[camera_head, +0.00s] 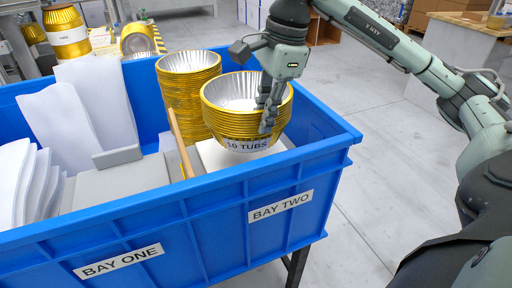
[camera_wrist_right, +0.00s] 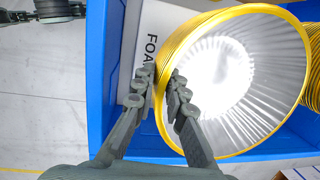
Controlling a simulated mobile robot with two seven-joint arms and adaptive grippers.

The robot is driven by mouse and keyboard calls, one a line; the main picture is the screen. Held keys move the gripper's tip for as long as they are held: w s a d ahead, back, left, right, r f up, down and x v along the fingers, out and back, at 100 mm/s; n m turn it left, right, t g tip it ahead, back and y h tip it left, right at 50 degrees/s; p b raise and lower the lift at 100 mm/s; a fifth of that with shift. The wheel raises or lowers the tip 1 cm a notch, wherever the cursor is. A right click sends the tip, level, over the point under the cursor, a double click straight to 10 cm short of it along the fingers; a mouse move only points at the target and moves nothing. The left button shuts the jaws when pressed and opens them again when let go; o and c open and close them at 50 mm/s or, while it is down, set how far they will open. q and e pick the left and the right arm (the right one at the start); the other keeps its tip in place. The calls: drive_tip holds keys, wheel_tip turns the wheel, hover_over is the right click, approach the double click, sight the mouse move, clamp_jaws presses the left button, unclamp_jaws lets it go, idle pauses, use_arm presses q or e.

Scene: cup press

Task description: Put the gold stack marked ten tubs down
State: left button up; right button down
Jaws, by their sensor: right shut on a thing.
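The gold stack marked "10 TUBS" (camera_head: 225,125) is in the bay two side of the blue crate (camera_head: 180,215), upright, above a white block. My right gripper (camera_head: 268,112) is shut on the right rim of this stack. In the right wrist view the gripper (camera_wrist_right: 162,85) has one finger outside and one inside the rim of the gold stack (camera_wrist_right: 240,80). A white block with letters "FOA" (camera_wrist_right: 150,25) shows beneath the stack there. Whether the stack touches the block is hard to tell.
A taller gold stack (camera_head: 188,85) stands just behind and left of the held one. A wooden divider (camera_head: 180,145) separates the bays. White sheets (camera_head: 85,105) and a grey block fill bay one. More gold stacks (camera_head: 66,35) stand behind the crate.

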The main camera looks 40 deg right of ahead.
sight(264, 135)
wheel_tip(264, 135, down, 4)
drive_tip(key=shift+d+r, duration=0.1)
use_arm(q)
drive_tip(key=shift+r, duration=0.4)
use_arm(e)
drive_tip(key=shift+f, duration=1.95)
drive_tip(key=c, duration=1.6)
unclamp_jaws()
use_arm(q)
drive_tip(key=shift+w+r, duration=0.15)
drive_tip(key=shift+r, duration=0.15)
use_arm(e)
drive_tip(key=shift+o, duration=0.2)
